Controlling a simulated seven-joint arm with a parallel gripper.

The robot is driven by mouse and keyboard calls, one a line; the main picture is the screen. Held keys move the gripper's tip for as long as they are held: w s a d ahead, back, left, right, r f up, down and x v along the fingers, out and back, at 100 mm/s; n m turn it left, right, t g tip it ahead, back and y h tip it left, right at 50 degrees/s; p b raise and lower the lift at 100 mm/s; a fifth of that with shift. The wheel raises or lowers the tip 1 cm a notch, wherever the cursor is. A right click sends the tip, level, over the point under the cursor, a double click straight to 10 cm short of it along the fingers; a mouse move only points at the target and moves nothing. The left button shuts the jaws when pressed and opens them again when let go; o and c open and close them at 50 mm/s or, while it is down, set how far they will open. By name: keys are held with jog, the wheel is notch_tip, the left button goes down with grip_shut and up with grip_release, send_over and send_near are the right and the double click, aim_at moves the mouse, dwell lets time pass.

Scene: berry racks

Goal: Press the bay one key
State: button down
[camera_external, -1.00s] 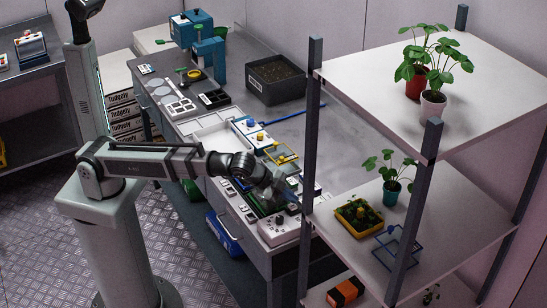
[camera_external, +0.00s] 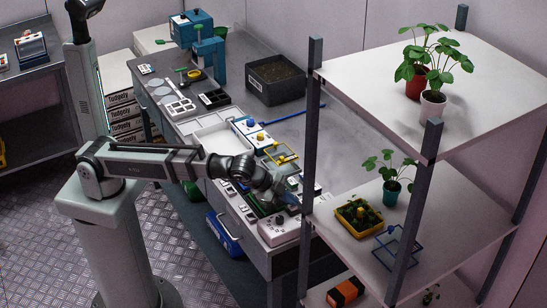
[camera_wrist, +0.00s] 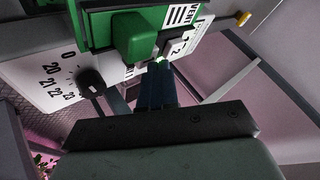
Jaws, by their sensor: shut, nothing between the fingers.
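In the wrist view, my gripper (camera_wrist: 158,68) is shut and empty, its dark fingers together. Its tips are at the panel (camera_wrist: 40,62), just below a dark key (camera_wrist: 170,42) beside the printed digits. A small green glow shows at the tips. I cannot tell which key is bay one, or whether the tips touch it. A green block (camera_wrist: 133,36) stands just left of the tips, and a dark dial knob (camera_wrist: 91,82) is further left. In the external view, my gripper is over the front end of the bench, its fingers hard to make out.
A white box with a dark knob (camera_external: 279,229) stands at the bench's near end. The shelf rack (camera_external: 313,130) with plants rises close on the right. A yellow-knobbed device (camera_external: 259,137) and a dark soil bin (camera_external: 275,80) are further back.

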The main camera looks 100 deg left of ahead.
aim_at(290, 206)
jog(key=shift+r, duration=0.1)
dwell(0.3)
jog(key=shift+r, duration=0.45)
notch_tip(290, 206, up, 6)
dwell(0.9)
jog(key=c, duration=1.9)
grip_release()
dwell(0.4)
